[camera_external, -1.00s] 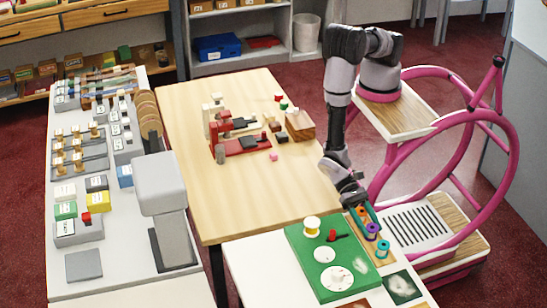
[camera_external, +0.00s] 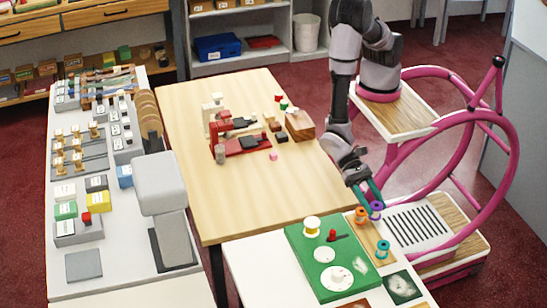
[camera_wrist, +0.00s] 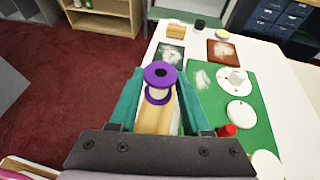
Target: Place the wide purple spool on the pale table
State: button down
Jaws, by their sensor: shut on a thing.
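The purple spool (camera_external: 376,206), with purple flanges and a pale core, is between the teal fingers of my gripper (camera_external: 369,197). It is held upright above the wooden strip (camera_external: 372,236). In the wrist view the spool (camera_wrist: 160,74) shows its dark centre hole between the fingertips of my gripper (camera_wrist: 160,92). An orange spool (camera_external: 361,215) and a teal spool (camera_external: 383,249) stand on the strip. The pale wooden table (camera_external: 275,185) lies to the left of and beyond my gripper, with a wide clear front half.
Red (camera_external: 238,146) and cream devices, a wooden block (camera_external: 300,125) and small pieces stand on the pale table's middle. A grey stand (camera_external: 165,205) is left.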

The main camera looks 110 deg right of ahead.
jog(key=shift+r, duration=0.5)
jog(key=shift+s+f+n+g, duration=0.1)
jog(key=shift+s+n+g, duration=0.2)
jog(key=s+d+f+n+g+h, duration=0.6)
jog(key=s+d+n+g+h, duration=0.55)
jog(key=d+n, duration=0.25)
jog(key=w+d+f+n+t+h, duration=0.3)
jog(key=d+n+h, duration=0.5)
jog(key=d+h, duration=0.3)
jog(key=w+d+r+n+t+h, duration=0.2)
jog(key=w+d+n+t, duration=0.4)
jog(key=w, duration=0.5)
jog(key=w+d+r+n+t+h, duration=0.2)
jog(key=w+d+n+t, duration=0.4)
jog(key=w, duration=0.4)
jog(key=shift+n+t, duration=0.7)
jog(key=shift+t, duration=0.05)
jog(key=f, duration=0.3)
jog(key=a+f, duration=0.1)
jog(key=f, duration=0.6)
jog(key=shift+w+a+f, duration=0.1)
jog(key=shift+a+f, duration=0.05)
jog(key=shift+f, duration=0.05)
